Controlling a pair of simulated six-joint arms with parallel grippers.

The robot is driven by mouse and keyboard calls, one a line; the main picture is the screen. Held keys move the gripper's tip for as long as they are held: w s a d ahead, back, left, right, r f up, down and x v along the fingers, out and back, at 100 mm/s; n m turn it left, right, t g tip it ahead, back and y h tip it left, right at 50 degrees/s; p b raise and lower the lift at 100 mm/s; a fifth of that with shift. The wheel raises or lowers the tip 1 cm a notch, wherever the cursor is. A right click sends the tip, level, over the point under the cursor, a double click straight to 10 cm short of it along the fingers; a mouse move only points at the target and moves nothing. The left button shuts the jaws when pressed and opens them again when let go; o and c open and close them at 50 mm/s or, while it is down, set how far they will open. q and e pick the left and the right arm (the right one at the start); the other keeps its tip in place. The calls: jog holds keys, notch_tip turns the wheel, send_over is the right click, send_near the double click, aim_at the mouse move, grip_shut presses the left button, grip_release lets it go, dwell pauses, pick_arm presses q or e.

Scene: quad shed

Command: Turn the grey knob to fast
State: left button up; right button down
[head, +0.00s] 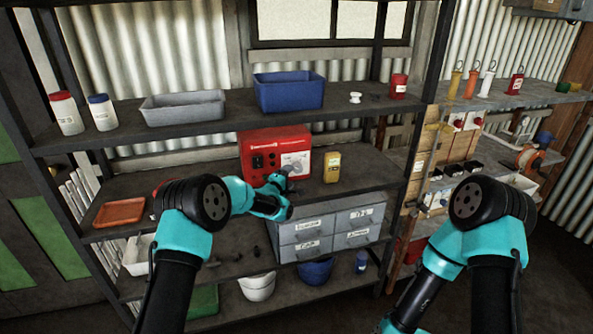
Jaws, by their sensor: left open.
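A red box (273,143), like a charger, stands on the middle shelf with black sockets on its left front and a pale panel on its right front. A grey round shape on that panel looks like the grey knob (294,162); its pointer and the labels are too small to read. My left gripper (284,178) is in front of the box, just below the panel, with its jaws open. It partly hides the lower panel, and I cannot tell whether it touches the knob. My right arm reaches down at the right, and its gripper is out of view.
A yellow meter (332,167) stands right of the red box. An orange tray (119,212) lies at the left of the shelf. Grey drawers (330,232) sit below. The upper shelf holds a grey bin (183,106) and a blue bin (289,92). Shelf right of the meter is clear.

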aim_at(297, 168)
pick_arm(q)
jog(key=shift+x, duration=3.45)
jog(key=shift+c, duration=0.2)
jog(key=c, duration=0.9)
jog(key=shift+r+m+g+y, duration=0.2)
jog(key=shift+m+g+y, duration=0.1)
jog(key=shift+m+g, duration=0.35)
jog(key=shift+m+g+y, duration=0.75)
jog(key=shift+m+y, duration=0.15)
jog(key=shift+m, duration=0.05)
jog(key=o, duration=0.9)
